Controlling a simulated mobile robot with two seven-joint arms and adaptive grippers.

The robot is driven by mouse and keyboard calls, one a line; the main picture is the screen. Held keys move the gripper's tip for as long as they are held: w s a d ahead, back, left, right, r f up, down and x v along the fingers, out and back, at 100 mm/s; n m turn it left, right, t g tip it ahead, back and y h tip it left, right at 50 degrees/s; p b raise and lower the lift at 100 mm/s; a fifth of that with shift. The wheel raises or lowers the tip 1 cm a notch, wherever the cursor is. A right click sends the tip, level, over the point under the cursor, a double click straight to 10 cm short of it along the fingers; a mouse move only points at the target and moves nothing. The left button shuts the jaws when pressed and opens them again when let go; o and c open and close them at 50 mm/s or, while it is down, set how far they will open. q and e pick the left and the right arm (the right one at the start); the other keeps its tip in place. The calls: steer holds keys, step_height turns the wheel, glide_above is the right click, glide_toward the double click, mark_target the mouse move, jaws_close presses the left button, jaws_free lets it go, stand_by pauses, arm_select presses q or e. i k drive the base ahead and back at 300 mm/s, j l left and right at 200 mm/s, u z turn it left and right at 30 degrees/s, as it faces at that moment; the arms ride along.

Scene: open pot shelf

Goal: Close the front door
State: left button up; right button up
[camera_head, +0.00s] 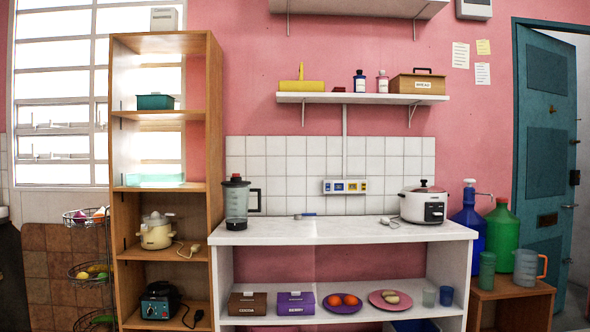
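The front door (546,150) is a teal panelled leaf at the far right in the head view. It stands open, angled within its teal frame (516,110), with a pale space showing to its right. A lever handle (569,206) and a dark lock plate (574,178) sit near its right edge. The right side of the doorway is cut off by the picture edge. The door's lower part is partly hidden behind a small wooden stand. Neither of my grippers is in view.
The wooden stand (510,290) in front of the door holds a blue bottle (468,225), a green jug (502,235), a green tumbler (487,270) and a grey pitcher (527,266). A white counter (340,231) with appliances stands left of it, then a tall wooden shelf (214,120).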

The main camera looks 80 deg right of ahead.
mark_target(547, 172)
steer(key=z, duration=4.05)
steer(key=i+l, duration=0.25)
steer(key=i, duration=0.45)
steer(key=i+l, duration=0.25)
steer(key=i, duration=0.4)
steer(key=i+l, duration=0.25)
steer(key=i, duration=0.45)
steer(key=i+l+u, duration=0.1)
steer(key=i+l, duration=0.15)
steer(key=i, duration=0.45)
steer(key=i+l, duration=0.3)
steer(key=i, duration=0.35)
steer(key=i+l, duration=0.35)
steer(key=i, duration=0.3)
steer(key=i+l, duration=0.3)
steer(key=i, duration=0.4)
steer(key=i+l+u, duration=0.1)
steer(key=i+l, duration=0.2)
steer(key=i, duration=0.35)
steer(key=i+l+u, duration=0.3)
steer(key=u, duration=0.15)
steer(key=i+l+u, duration=0.45)
